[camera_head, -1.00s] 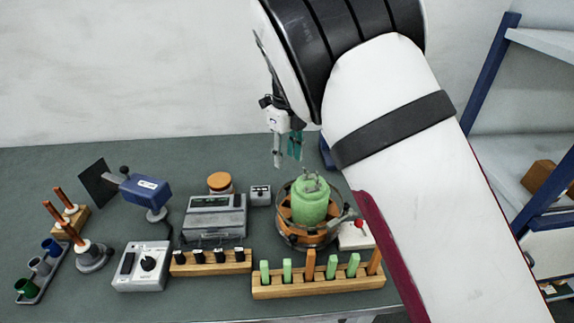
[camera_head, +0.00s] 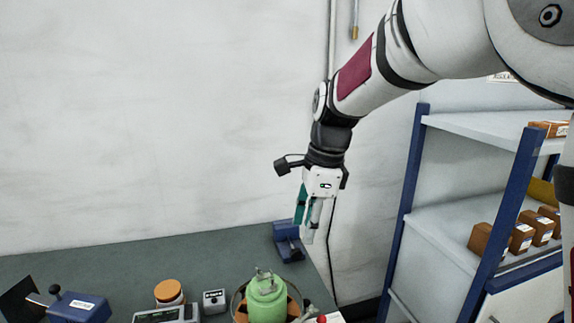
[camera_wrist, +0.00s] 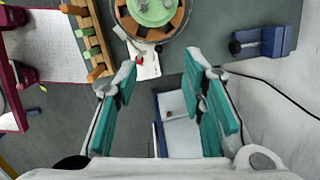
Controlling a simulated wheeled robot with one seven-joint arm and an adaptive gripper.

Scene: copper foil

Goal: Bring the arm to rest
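My gripper (camera_head: 306,215) hangs in the air above the back right of the bench in the head view, pointing down, with teal finger pads. In the wrist view the two fingers of my gripper (camera_wrist: 165,95) stand well apart with nothing between them. Beyond them show the floor and a white and blue piece of furniture. My arm reaches in from the upper right of the head view. The tips touch nothing that I can see.
A green cylinder (camera_head: 267,300) sits in a round fixture on the bench (camera_head: 200,262). A blue device (camera_head: 288,243) stands at the bench's back right corner. A blue-framed shelf (camera_head: 412,165) with brown boxes is at right. An orange-lidded jar (camera_head: 169,292) stands at left.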

